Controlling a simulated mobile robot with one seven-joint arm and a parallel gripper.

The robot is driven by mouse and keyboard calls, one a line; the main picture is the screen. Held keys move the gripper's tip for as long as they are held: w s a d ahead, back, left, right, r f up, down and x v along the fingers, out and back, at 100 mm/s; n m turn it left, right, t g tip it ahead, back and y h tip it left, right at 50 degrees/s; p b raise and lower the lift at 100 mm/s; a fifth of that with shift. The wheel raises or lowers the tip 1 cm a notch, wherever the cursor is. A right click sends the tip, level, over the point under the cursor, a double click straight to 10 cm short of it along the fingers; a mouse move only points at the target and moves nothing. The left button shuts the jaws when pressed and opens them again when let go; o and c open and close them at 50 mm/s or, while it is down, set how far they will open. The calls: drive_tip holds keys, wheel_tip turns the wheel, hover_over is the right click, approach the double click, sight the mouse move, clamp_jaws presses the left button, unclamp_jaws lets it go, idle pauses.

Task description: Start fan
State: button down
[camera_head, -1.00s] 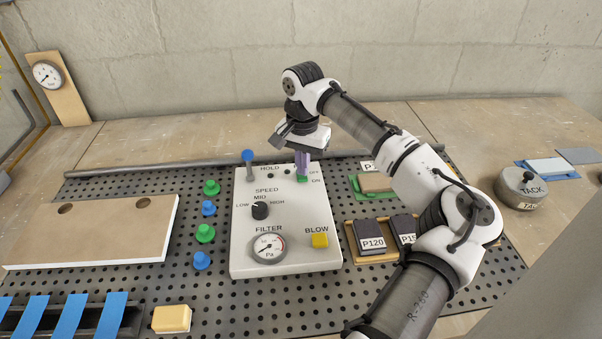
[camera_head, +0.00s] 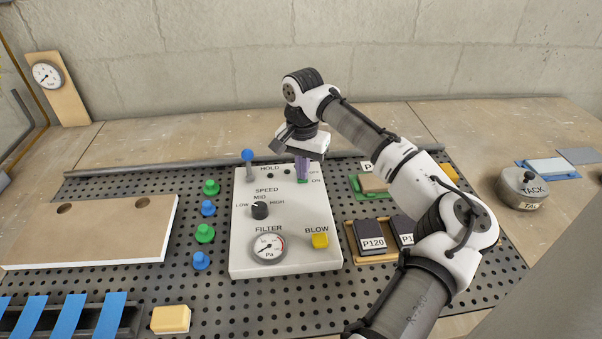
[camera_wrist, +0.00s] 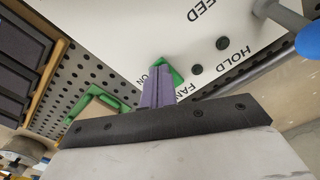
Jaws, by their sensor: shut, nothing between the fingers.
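A white control panel (camera_head: 286,240) lies on the perforated bench. Its fan switch (camera_head: 303,180) is a small green rocker at the top right, beside the OFF and ON labels. My gripper (camera_head: 302,174) is shut and empty, with its purple fingertips pointing down at the green switch. In the wrist view, the fingers (camera_wrist: 156,88) overlap the green switch (camera_wrist: 172,70) and hide part of it and of the FAN label. I cannot tell whether the tips touch it, or which way the rocker is tipped.
A blue-knobbed HOLD lever (camera_head: 248,157) stands left of the switch. The panel also has a black speed knob (camera_head: 260,210), a filter gauge (camera_head: 268,247) and a yellow BLOW button (camera_head: 320,240). Sanding blocks (camera_head: 372,235) sit in a wooden tray to the right.

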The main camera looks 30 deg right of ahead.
wheel_tip(320, 180, up, 7)
drive_tip(key=p, duration=0.6)
drive_tip(key=shift+f+p, duration=0.1)
drive_tip(key=shift+p, duration=0.3)
drive_tip(key=shift+f, duration=0.1)
idle(0.4)
